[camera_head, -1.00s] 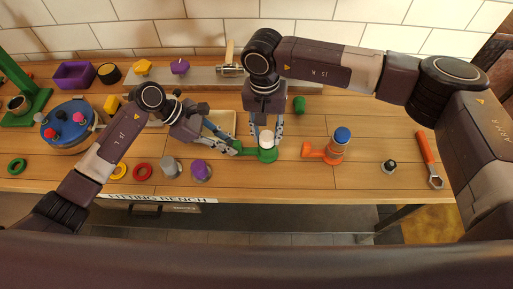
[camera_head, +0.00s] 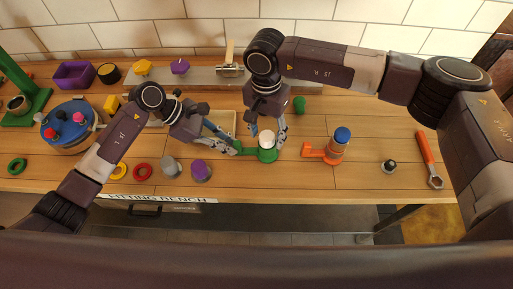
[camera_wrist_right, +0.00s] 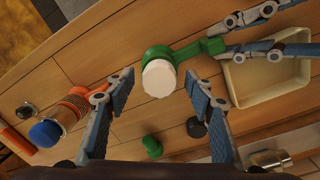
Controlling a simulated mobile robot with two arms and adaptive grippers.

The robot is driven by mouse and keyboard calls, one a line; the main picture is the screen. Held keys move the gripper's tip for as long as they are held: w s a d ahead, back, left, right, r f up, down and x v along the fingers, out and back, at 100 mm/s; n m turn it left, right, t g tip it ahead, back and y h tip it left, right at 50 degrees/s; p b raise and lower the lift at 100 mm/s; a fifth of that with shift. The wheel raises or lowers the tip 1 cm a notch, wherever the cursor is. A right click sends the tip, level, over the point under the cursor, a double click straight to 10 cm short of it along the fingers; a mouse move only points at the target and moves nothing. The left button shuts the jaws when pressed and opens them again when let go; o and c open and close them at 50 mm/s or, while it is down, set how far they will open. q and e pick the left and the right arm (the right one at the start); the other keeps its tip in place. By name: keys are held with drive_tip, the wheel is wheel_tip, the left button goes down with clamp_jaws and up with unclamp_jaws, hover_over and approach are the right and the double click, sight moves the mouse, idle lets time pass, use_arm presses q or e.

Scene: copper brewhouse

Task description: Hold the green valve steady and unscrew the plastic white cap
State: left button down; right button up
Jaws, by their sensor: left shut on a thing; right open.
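The green valve (camera_head: 252,152) stands on the wooden bench, with the white cap (camera_head: 267,140) on its top. The valve's body and side arm also show in the right wrist view (camera_wrist_right: 187,50), with the white cap (camera_wrist_right: 159,78) facing the camera. My left gripper (camera_head: 233,150) is shut on the valve's side arm, left of the cap. My right gripper (camera_head: 268,135) is open, its fingers pointing down at the cap. In the right wrist view, the cap lies ahead of and between the open fingers (camera_wrist_right: 160,82), with a gap on both sides.
An orange valve (camera_head: 318,152) with a blue cap (camera_head: 343,134) stands to the right. A green piece (camera_head: 299,104) is behind. A cream tray (camera_wrist_right: 268,78) lies near my left gripper. A wrench (camera_head: 429,160) and a dark knob (camera_head: 389,166) lie further right.

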drive_tip(key=m, duration=0.6)
drive_tip(key=shift+m, duration=0.3)
drive_tip(key=shift+s, duration=0.1)
drive_tip(key=shift+c, duration=0.5)
